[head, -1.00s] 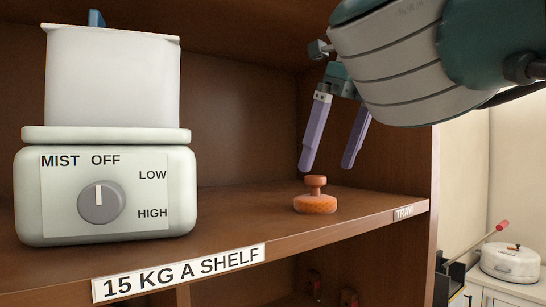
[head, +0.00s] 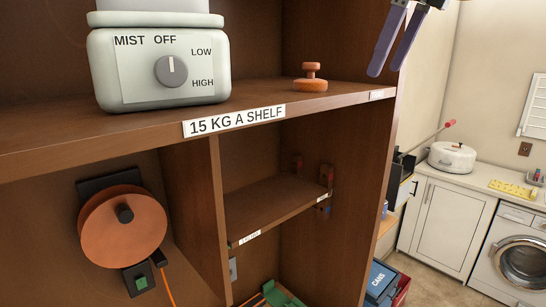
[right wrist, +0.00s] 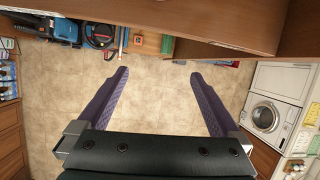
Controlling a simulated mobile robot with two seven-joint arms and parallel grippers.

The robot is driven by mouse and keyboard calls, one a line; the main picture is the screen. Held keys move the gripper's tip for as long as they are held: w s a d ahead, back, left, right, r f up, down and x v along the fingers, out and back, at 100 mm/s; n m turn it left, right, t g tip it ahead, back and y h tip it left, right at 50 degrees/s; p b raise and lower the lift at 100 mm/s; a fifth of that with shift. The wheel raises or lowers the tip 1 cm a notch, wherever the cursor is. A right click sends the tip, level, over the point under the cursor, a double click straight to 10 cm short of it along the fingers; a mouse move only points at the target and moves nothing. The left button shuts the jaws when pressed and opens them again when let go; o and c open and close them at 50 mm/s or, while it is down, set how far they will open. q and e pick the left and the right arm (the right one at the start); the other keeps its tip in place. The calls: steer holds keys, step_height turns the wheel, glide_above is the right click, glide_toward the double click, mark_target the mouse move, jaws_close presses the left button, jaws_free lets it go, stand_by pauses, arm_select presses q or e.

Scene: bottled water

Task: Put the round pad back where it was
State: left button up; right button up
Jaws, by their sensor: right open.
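A small orange round pad with a knob on top (head: 311,84) stands upright on the upper shelf in the head view, near its right end. My right gripper (head: 387,71) is open and empty, up and to the right of the pad and apart from it. In the right wrist view its two purple fingers (right wrist: 158,76) are spread with only floor seen between them. The pad cannot be made out in the right wrist view. My left gripper is not in view.
A pale green mist machine with a dial (head: 160,70) stands left of the pad. The upper shelf's front edge (head: 335,99) carries labels. Below are a large orange disc (head: 105,227) and a small shelf (head: 275,205). A counter with a white pot (head: 452,158) is at right.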

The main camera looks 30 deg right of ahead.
steer(key=s+a+f+n+g+h, duration=0.1)
steer(key=s+f+n+h, duration=0.2)
steer(key=f+n, duration=0.6)
steer(key=s+a+f+n+h, duration=0.1)
steer(key=s+f+n+h, duration=0.2)
steer(key=f+n, duration=0.55)
steer(key=s+a+f+n+y, duration=0.3)
steer(key=s+a+f+n, duration=0.2)
steer(key=s+a+n, duration=0.3)
steer(key=s+a+f+n+y, duration=0.3)
steer(key=s+a+f+n, duration=0.2)
steer(key=a, duration=1)
steer(key=s+n, duration=0.3)
steer(key=n, duration=0.2)
steer(key=shift+s+a+f, duration=0.2)
steer(key=shift+s, duration=0.1)
